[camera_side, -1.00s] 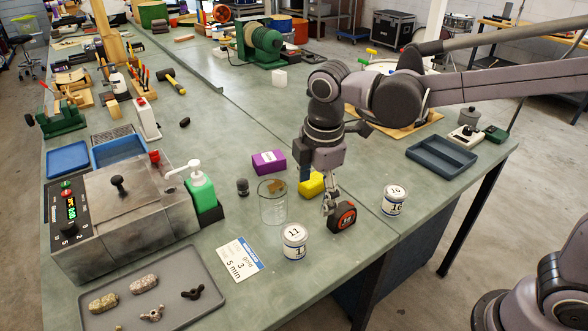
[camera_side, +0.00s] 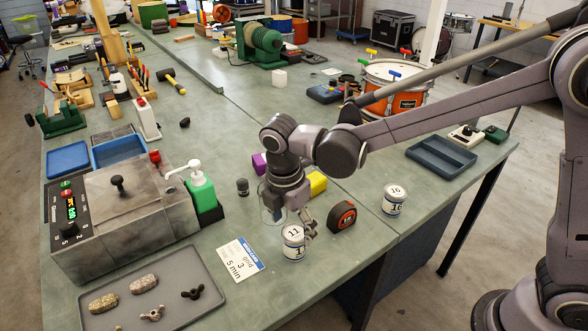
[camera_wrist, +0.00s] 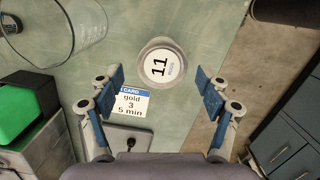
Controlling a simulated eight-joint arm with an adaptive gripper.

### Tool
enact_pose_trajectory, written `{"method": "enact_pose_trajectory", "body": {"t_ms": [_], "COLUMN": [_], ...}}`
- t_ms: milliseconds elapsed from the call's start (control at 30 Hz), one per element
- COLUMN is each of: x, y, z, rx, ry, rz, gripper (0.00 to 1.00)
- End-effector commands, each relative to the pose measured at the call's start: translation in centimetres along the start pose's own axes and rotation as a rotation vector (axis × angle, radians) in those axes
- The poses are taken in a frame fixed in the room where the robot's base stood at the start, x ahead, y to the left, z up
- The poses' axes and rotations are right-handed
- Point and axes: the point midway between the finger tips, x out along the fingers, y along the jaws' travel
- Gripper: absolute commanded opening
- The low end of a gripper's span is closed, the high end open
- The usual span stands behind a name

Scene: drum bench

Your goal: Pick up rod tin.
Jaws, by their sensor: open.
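A white tin marked 11 (camera_side: 293,247) stands upright near the bench's front edge; its lid shows in the wrist view (camera_wrist: 161,66), with small blue print too fine to read. A similar tin marked 10 and 16 (camera_side: 394,200) stands further right. I cannot tell from the lettering which is the rod tin. My gripper (camera_side: 307,232) is open right by tin 11, partly behind it in the side view. In the wrist view my gripper's fingers (camera_wrist: 163,92) are spread wide, and the tin appears just ahead of the gap between them, with nothing held.
A glass beaker (camera_side: 270,204) stands close behind my gripper. An orange and black tape measure (camera_side: 342,217) lies to the right, a yellow block (camera_side: 317,184) behind. A white card (camera_side: 240,259) lies left of tin 11. The grey tray (camera_side: 207,281) is front left.

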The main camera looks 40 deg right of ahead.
Motion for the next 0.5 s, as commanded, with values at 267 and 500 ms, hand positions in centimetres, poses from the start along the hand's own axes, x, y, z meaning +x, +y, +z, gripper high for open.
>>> {"method": "enact_pose_trajectory", "body": {"t_ms": [267, 500], "x": [3.6, 4.7], "y": [-0.2, -0.2], "z": [0.0, 0.0], "rx": [0.001, 0.0], "ry": [0.0, 0.0], "rz": [0.0, 0.001], "gripper": [0.77, 0.77]}}
